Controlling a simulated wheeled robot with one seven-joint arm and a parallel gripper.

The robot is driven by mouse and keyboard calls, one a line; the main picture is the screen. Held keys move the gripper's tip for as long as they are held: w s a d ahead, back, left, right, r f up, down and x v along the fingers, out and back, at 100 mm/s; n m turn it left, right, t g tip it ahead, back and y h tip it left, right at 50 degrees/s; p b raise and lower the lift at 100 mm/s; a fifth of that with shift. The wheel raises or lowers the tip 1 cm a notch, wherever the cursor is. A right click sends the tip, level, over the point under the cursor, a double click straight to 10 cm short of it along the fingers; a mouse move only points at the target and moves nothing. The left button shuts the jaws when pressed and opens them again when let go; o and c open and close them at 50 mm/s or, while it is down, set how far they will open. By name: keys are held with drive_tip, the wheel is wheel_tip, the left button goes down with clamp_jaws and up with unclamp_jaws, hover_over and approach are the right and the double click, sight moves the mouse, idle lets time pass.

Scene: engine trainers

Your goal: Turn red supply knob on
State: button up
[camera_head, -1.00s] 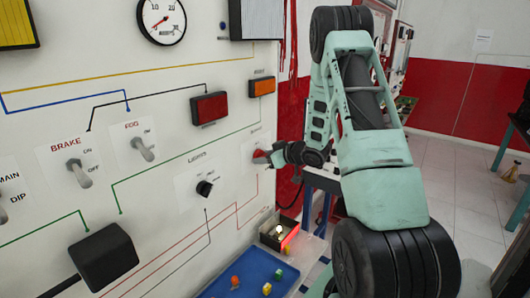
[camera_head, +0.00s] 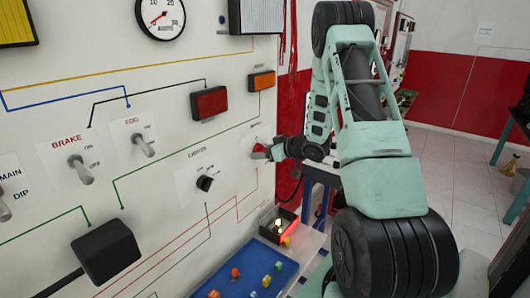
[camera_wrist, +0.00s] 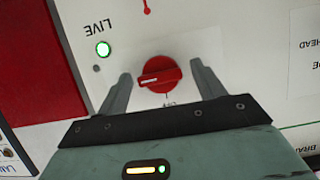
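The red supply knob (camera_wrist: 160,75) is on the white panel, with its grip bar lying nearly level in the wrist view. In the head view the knob (camera_head: 259,149) is small and partly covered by my gripper (camera_head: 274,152). In the wrist view my gripper (camera_wrist: 161,72) is open, with one finger on each side of the knob. Gaps show between both fingers and the knob, so I see no contact. The small label below the knob is partly hidden.
A black lights knob (camera_head: 205,183) and toggle switches (camera_head: 81,169) are on the panel to the left. A black box (camera_head: 106,251) sticks out at lower left. A blue tray (camera_head: 222,284) with several small coloured pieces lies below. Clear floor (camera_head: 440,165) shows at right.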

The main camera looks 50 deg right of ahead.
drive_tip(key=b+v, duration=0.4)
drive_tip(key=v, duration=1.3)
drive_tip(key=shift+s, duration=0.25)
